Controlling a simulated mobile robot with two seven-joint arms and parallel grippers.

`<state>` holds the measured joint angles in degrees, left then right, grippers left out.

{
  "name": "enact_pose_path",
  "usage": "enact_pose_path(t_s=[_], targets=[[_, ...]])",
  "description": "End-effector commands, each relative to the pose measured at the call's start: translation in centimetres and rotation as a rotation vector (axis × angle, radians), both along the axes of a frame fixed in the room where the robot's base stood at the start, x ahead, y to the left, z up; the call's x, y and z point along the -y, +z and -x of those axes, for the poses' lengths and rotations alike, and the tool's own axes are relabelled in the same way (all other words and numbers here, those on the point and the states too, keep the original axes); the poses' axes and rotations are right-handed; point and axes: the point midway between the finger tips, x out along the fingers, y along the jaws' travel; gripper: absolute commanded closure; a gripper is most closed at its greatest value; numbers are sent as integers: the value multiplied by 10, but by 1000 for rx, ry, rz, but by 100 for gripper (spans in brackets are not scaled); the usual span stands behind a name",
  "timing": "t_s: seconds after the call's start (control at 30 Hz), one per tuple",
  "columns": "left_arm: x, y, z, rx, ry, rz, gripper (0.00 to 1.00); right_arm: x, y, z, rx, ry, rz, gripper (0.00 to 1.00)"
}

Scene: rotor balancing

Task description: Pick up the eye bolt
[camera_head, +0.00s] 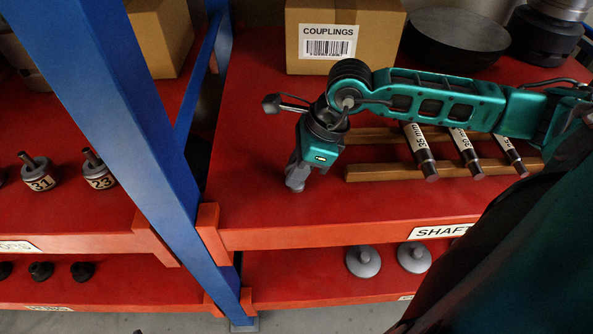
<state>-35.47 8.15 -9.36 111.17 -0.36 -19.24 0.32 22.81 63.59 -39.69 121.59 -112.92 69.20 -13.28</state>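I cannot make out an eye bolt for certain in the head view. My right gripper (296,179) hangs at the end of the teal arm that comes in from the right. Its grey tip points down over the left part of the red shelf (262,205). The fingers look close together, but they are small and seen at an angle, so I cannot tell whether they are open or hold anything. My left gripper is not in view.
A blue post (120,110) stands left of my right gripper. Labelled shafts (420,152) lie on wooden rails (385,172) to its right. A COUPLINGS box (345,35) is behind. Numbered parts (38,178) stand on the left shelf, grey discs (363,261) on the lower shelf.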

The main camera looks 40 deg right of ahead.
Motion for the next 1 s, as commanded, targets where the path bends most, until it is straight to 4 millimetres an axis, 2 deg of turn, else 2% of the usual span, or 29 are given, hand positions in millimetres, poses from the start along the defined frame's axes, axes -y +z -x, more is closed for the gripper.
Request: enact_pose_path(t_s=[0.03,0.17,0.67,0.83,1.0], targets=[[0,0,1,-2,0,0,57,0,0,0,0,0,0,87],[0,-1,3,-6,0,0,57,0,0,0,0,0,0,100],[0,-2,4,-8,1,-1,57,0,4,-1,3,0,-1,100],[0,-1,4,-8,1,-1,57,0,19,-1,5,-1,0,100],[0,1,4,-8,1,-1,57,0,54,-2,9,1,1,100]])
